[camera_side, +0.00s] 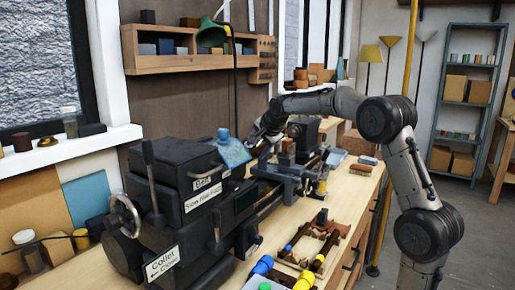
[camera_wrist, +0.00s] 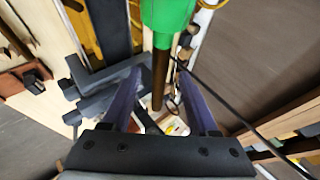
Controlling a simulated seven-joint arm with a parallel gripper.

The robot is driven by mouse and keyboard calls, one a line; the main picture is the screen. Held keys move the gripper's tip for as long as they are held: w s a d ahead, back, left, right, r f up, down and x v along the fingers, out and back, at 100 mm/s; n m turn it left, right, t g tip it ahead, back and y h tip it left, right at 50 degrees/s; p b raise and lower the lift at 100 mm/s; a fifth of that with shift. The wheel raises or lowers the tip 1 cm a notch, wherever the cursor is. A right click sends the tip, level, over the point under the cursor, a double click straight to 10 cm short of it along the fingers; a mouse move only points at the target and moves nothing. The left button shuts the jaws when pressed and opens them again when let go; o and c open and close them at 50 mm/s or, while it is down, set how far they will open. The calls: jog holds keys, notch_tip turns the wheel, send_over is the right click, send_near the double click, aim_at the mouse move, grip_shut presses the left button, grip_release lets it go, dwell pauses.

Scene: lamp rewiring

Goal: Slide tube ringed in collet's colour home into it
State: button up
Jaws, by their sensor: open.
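My gripper (camera_wrist: 158,78) is open in the wrist view, with its two bluish fingers apart. A brown rod with a thick bright green end (camera_wrist: 168,14) shows in the gap between them. I cannot tell whether a finger touches it. In the side view my gripper (camera_side: 262,140) is over the bench behind the lathe's light-blue guard (camera_side: 234,152), small and partly hidden. Several blue- and yellow-ended pieces, such as a yellow one (camera_side: 263,264), lie at the bench front.
A wooden rack (camera_side: 340,228) with brown pieces lies on the bench right of the lathe. A handwheel (camera_side: 125,215) and upright levers stick out of the lathe. A black cable (camera_wrist: 240,117) crosses the right of the wrist view. A yellow pole (camera_side: 408,60) stands behind my arm.

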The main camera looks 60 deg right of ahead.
jog(key=s+a+r+n+t, duration=0.1)
jog(key=s+a+r, duration=0.9)
jog(key=a+r, duration=0.25)
jog(key=s+a+f+n+y, duration=0.3)
jog(key=s+a+n, duration=0.1)
jog(key=s+a, duration=0.35)
jog(key=s+a+f+n+g+y, duration=0.1)
jog(key=s+a+f+n, duration=0.2)
jog(key=s+f+n, duration=0.4)
jog(key=s+a+f+n+g+y, duration=0.1)
jog(key=s+a+f+n+g, duration=0.1)
jog(key=s+a+f+n, duration=0.2)
jog(key=s+f+n, duration=0.3)
jog(key=s+f, duration=0.1)
jog(key=f, duration=0.3)
jog(key=shift+s+f+n, duration=0.15)
jog(key=shift+s+n, duration=0.15)
jog(key=shift+c, duration=0.2)
